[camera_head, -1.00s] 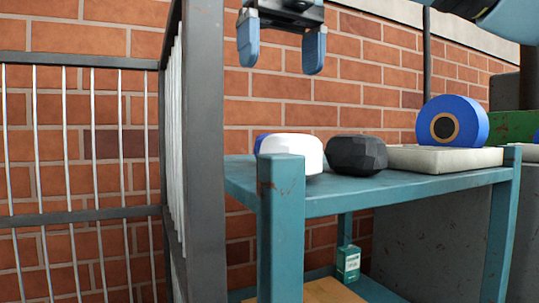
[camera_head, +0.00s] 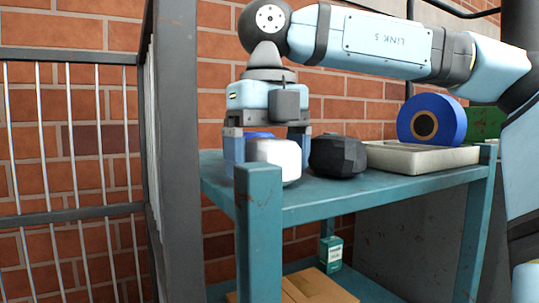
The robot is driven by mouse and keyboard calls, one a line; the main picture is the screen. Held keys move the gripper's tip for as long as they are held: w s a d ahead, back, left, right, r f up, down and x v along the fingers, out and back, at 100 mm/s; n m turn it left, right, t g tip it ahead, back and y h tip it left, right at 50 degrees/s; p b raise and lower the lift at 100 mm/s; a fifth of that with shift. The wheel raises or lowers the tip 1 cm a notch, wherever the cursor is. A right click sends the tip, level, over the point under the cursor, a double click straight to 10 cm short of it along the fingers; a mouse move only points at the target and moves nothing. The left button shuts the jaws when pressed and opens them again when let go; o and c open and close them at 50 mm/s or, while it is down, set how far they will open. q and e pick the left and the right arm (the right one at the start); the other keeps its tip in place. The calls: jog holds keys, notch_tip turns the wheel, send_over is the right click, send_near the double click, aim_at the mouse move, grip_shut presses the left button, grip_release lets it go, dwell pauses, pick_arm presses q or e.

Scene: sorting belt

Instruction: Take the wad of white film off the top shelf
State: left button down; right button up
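The wad of white film (camera_head: 273,157) sits on the top shelf (camera_head: 335,191) of the blue-green rack, behind its front left post. My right gripper (camera_head: 265,160) has come down over it from above, with one finger on its left and one on its right. The fingers stand wide apart, and I cannot tell whether they touch the wad. The post hides the wad's lower left part. My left gripper is not in view.
A dark faceted lump (camera_head: 336,156) lies close to the right of the wad. A blue object (camera_head: 258,135) shows just behind it. A pale tray (camera_head: 420,157) with a blue roll (camera_head: 432,119) stands further right. A barred cage (camera_head: 75,170) is on the left.

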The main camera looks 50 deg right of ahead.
jog(key=shift+s+a, duration=0.1)
jog(key=shift+r, duration=0.1)
jog(key=c, duration=1)
jog(key=shift+r, duration=0.1)
